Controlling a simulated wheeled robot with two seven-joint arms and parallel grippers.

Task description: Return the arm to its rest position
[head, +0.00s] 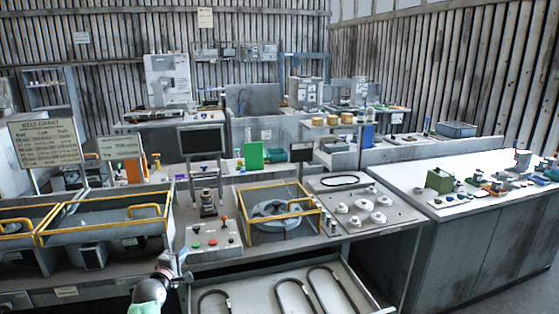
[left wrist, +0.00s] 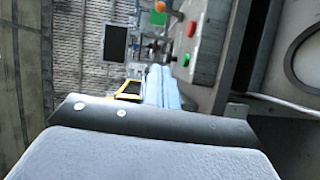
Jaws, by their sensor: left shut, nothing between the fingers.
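My left arm comes in at the bottom of the head view, left of centre. Its gripper (head: 182,264) is close to the front edge of the workbench, near the left side of an open drawer (head: 243,282). In the left wrist view the two pale blue fingers (left wrist: 163,87) lie together, shut and empty. The button box (head: 209,240), with red, green and orange knobs, stands on the bench beyond the gripper; it also shows in the left wrist view (left wrist: 203,50). My right gripper is not in view.
The drawer holds several black looped belts (head: 294,295). Yellow-railed bins (head: 105,226) stand at left, and a yellow-framed fixture (head: 277,215) at centre. A dark monitor (head: 201,139) rises behind the button box. A white-topped counter (head: 470,212) is at right, with grey floor (head: 505,285) beside it.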

